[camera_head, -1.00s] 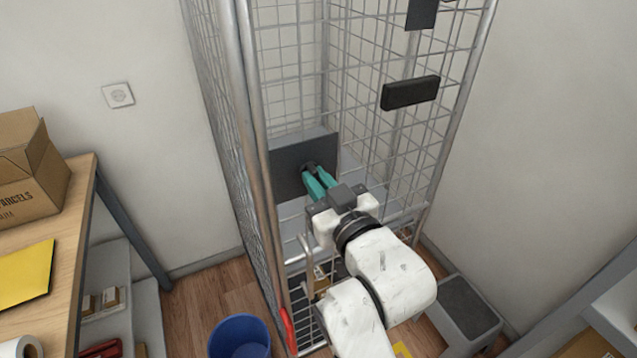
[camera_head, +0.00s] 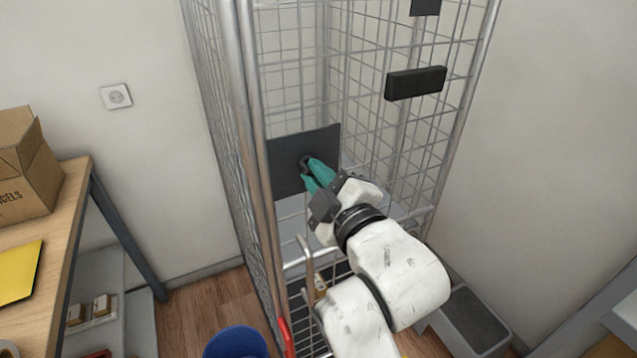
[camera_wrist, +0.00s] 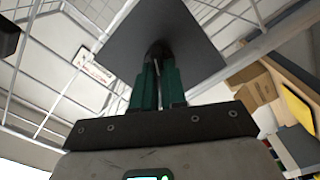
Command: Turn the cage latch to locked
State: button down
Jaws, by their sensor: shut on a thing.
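The wire cage (camera_head: 255,130) stands in front of me with a dark square latch plate (camera_head: 287,160) on its front left part. The plate also fills the top middle of the wrist view (camera_wrist: 160,25). My gripper (camera_head: 309,170) has teal fingers and is shut on the dark latch knob (camera_head: 305,161) at the middle of the plate. In the wrist view the fingers (camera_wrist: 158,65) meet at the knob, which they mostly hide. My wrist is rolled over. I cannot read any locked or unlocked mark.
A black block (camera_head: 416,83) sits on the cage mesh at the upper right. A wooden counter (camera_head: 70,200) with a cardboard box (camera_head: 35,180) is at left. A blue bin (camera_head: 236,343) and a grey step (camera_head: 468,318) stand on the floor.

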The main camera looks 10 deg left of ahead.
jog(key=n+b, duration=0.3)
jog(key=n, duration=0.3)
jog(key=shift+f, duration=0.15)
dwell(0.4)
jog(key=c, duration=1.2)
grip_release()
jog(key=shift+a, duration=0.1)
jog(key=shift+s, duration=0.1)
jog(key=b+v, duration=0.1)
jog(key=v, duration=0.9)
jog(key=shift+s+d+b, duration=0.25)
jog(key=shift+d+b, duration=0.05)
jog(key=shift+b, duration=0.05)
